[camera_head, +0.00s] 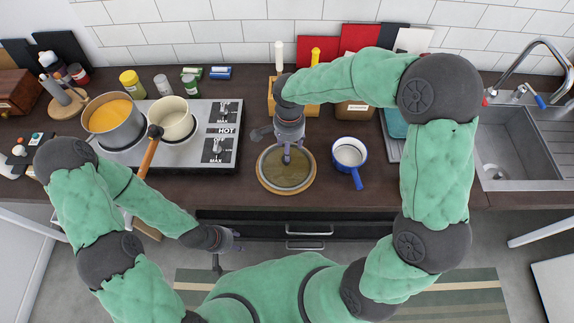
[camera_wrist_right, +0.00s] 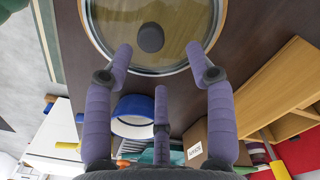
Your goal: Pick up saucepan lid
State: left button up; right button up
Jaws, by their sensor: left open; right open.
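My left gripper (camera_head: 234,240) is low in front of the counter edge, open and empty, away from the lid.
A white pot with a blue rim (camera_head: 350,152) stands just right of the lid. The hob (camera_head: 222,135) with two pots is to the left, the sink (camera_head: 505,145) to the right. A wooden utensil block (camera_head: 271,100) stands behind. Bare counter lies left of the lid.

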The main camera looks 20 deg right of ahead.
jog(key=f, duration=0.1)
jog(key=f+b, duration=0.1)
jog(key=f, duration=0.1)
jog(key=s+a+f, duration=0.1)
jog(key=f, duration=0.1)
jog(key=shift+f+b, duration=0.25)
jog(key=shift+b, duration=0.1)
jog(key=shift+r, duration=0.1)
grip_shut()
